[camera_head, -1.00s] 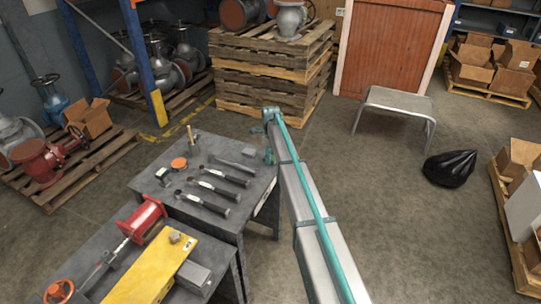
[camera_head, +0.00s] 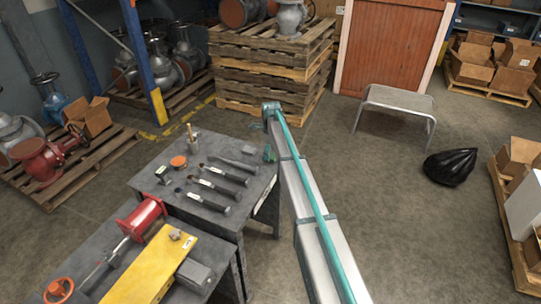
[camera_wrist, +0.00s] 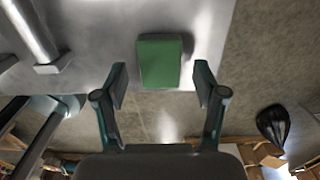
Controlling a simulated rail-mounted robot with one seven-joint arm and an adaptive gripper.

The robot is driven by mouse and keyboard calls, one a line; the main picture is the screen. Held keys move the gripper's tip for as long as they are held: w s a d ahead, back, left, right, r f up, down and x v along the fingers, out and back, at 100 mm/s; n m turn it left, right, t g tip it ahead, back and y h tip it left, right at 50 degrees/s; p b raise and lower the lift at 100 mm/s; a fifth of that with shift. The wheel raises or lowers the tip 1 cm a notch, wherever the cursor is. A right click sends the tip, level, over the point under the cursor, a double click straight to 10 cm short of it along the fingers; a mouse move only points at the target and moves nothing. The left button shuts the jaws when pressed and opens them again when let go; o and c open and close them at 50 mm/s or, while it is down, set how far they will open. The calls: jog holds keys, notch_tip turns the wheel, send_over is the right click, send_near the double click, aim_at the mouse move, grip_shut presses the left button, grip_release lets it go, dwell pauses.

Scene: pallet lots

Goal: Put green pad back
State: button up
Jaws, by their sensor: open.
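The green pad (camera_wrist: 160,60) lies on the grey metal tabletop (camera_wrist: 110,20), close to its edge, in the wrist view. My gripper (camera_wrist: 161,78) is open, with one finger on each side of the pad's near end. I see a gap between each finger and the pad. I cannot make out the pad there.
Several dark-handled tools (camera_head: 218,183) lie on the table left of my gripper, with an orange round item (camera_head: 179,162). A tool (camera_wrist: 35,35) shows left of the pad in the wrist view. A grey step stool (camera_head: 398,100) and black bag (camera_head: 450,167) stand right on open floor.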

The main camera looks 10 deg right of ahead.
aim_at(271, 156)
notch_tip(271, 156, up, 11)
jog(key=b, duration=0.1)
jog(key=shift+b, duration=0.4)
